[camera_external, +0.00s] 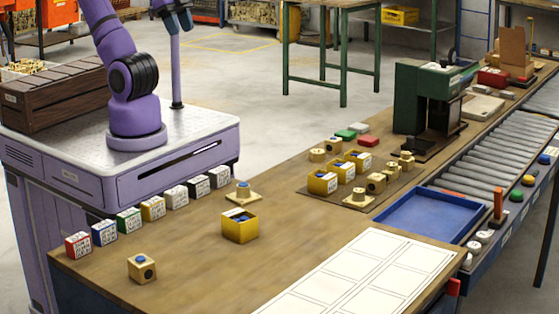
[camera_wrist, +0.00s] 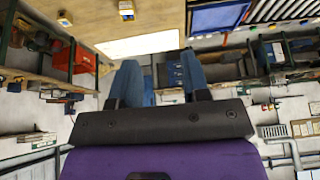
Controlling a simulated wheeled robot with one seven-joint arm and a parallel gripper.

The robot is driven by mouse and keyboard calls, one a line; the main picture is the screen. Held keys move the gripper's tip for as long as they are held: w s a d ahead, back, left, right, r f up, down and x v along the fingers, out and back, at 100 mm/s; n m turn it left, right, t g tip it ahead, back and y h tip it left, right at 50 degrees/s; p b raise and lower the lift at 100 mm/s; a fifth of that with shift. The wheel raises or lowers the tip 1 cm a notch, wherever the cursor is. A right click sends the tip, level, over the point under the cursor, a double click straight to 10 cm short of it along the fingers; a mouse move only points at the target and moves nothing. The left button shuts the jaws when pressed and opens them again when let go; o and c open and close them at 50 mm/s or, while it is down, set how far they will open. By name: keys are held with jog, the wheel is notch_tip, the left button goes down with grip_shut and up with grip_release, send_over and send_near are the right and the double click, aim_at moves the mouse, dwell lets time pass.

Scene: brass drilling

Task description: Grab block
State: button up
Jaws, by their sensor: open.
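A brass-coloured block (camera_external: 142,268) with a dark hole in its side and a blue spot on top stands alone near the table's front left. Another brass piece with a blue top (camera_external: 243,193) sits on a flat base farther back. Several more brass blocks (camera_external: 376,183) stand on a dark mat at the right. Which block is meant cannot be told. My gripper (camera_wrist: 162,78) shows in the wrist view with its two blue-grey fingers spread and nothing between them. It is well away from the table top, which shows at the top of that view.
A yellow bin (camera_external: 240,228) with blue contents stands mid-table. A row of coloured cubes (camera_external: 129,220) lines the back left edge. A white gridded sheet (camera_external: 360,275), a blue tray (camera_external: 430,215) and a green press (camera_external: 420,100) lie to the right. Bare wood surrounds the front block.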

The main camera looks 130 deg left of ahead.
jog(key=shift+o, duration=0.4)
jog(key=o, duration=0.6)
jog(key=shift+c, duration=0.2)
